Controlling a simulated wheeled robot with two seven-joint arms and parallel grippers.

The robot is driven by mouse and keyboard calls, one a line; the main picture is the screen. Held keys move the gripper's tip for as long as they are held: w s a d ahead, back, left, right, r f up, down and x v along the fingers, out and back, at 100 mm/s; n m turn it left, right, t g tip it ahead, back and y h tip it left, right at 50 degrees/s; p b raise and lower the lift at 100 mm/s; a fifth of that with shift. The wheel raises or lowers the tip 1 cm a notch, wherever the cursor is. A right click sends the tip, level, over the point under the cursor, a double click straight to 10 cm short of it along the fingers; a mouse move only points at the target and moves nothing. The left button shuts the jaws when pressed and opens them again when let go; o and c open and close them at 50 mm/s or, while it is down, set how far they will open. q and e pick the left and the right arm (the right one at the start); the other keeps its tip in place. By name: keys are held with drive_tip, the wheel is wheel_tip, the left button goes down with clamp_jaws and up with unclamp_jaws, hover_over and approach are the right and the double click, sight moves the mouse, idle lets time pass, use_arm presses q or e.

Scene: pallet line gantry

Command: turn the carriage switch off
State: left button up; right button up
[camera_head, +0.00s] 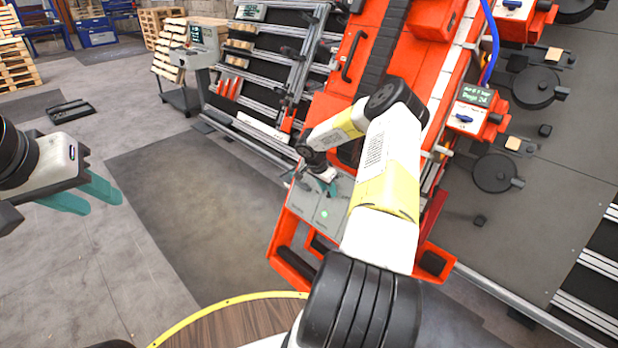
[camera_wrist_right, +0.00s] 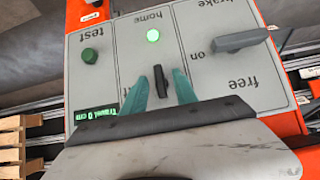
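The grey control panel (camera_wrist_right: 215,80) fills much of the right wrist view and appears upside down. In its middle section a small black switch (camera_wrist_right: 159,84) stands below a lit green lamp (camera_wrist_right: 153,35) and the word "home". My right gripper (camera_wrist_right: 164,76) is open, with one teal finger on each side of the switch and gaps between. The lettering beside the switch is mostly hidden by the fingers. In the head view the panel (camera_head: 301,200) is partly covered by my right arm, and the right gripper (camera_head: 329,184) is over it. My left gripper (camera_head: 100,204) is open and empty, far left.
A green test button (camera_wrist_right: 90,56) and a grey brake lever (camera_wrist_right: 241,40) flank the switch's section. A small display (camera_wrist_right: 96,113) reads "Travel 0 cm". The orange gantry (camera_head: 330,105) rises behind the panel. Floor at left is mostly clear.

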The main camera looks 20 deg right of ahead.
drive_tip(key=shift+w+d+f, duration=0.15)
drive_tip(key=shift+d+f, duration=0.35)
drive_tip(key=shift+f, duration=0.05)
clamp_jaws()
